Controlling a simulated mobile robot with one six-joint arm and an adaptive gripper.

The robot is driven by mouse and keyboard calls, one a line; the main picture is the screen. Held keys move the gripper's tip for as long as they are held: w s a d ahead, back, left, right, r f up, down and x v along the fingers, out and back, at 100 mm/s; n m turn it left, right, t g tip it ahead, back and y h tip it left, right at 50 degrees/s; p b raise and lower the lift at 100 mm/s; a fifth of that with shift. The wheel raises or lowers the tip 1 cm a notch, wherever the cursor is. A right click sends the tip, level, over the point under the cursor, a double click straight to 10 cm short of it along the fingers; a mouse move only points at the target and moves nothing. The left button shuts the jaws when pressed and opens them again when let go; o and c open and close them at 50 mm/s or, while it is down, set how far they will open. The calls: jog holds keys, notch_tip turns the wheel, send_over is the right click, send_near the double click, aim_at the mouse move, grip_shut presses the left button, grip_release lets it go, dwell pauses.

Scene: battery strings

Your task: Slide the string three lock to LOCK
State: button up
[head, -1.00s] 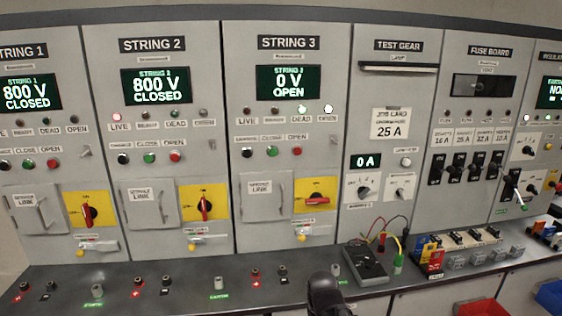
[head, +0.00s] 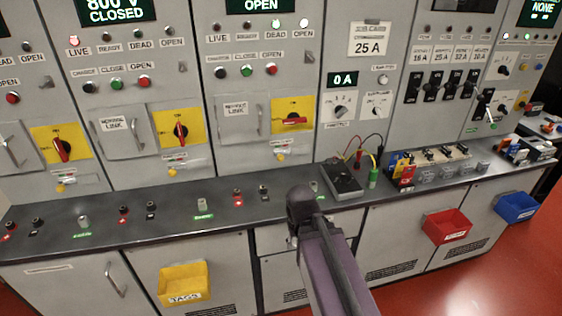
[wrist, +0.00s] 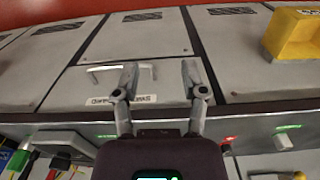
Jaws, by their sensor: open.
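The string three lock (head: 283,149) is a small pale slide with a yellow knob, low on the String 3 panel in the head view, under a yellow plate. A red rotary handle (head: 294,121) lies about horizontal on that plate. The lock's lettering is too small to read, so I cannot tell its setting. In the wrist view my gripper (wrist: 160,80) is open and empty, its two grey fingers apart in front of a drawer front. The head view shows my arm in front of the bench, below and right of the lock; the fingers are hidden there.
A dark bench top (head: 160,215) carries several terminals. A black test meter (head: 343,180) with leads stands right of the lock. Yellow (head: 183,283), red (head: 447,226) and blue (head: 515,207) bins hang on the bench front. The panel face before the lock looks clear.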

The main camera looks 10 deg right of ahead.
jog(key=shift+w, duration=0.1)
grip_shut()
jog(key=w+n+t+h+b, duration=0.1)
jog(key=w+t+h, duration=0.1)
jog(key=w, duration=0.3)
jog(key=w+n+t+h+b, duration=0.1)
jog(key=w+t+h+b, duration=0.1)
jog(key=w, duration=0.3)
jog(key=w+d+n+t+h+b, duration=0.1)
jog(key=w+t+h+b, duration=0.1)
jog(key=w, duration=0.3)
jog(key=shift+w+r+h, duration=0.15)
jog(key=shift+w+h, duration=0.1)
jog(key=shift+h, duration=0.25)
jog(key=w+a+r+n+t+b, duration=0.1)
jog(key=w, duration=0.1)
jog(key=w+a+n+t+h, duration=0.1)
jog(key=w, duration=0.1)
jog(key=w+a+r+n+t+b, duration=0.1)
jog(key=w+a, duration=0.1)
jog(key=shift+w+r+t+h+b, duration=0.2)
jog(key=shift+r+t+h+b, duration=0.1)
jog(key=shift+r+b, duration=0.05)
jog(key=w+a+r+n+t+b, duration=0.2)
jog(key=w+a+r+n+t, duration=0.1)
jog(key=w+a+n+t, duration=0.1)
jog(key=shift+w+a+r, duration=0.3)
jog(key=shift+w+a, duration=0.3)
jog(key=shift+a, duration=0.8)
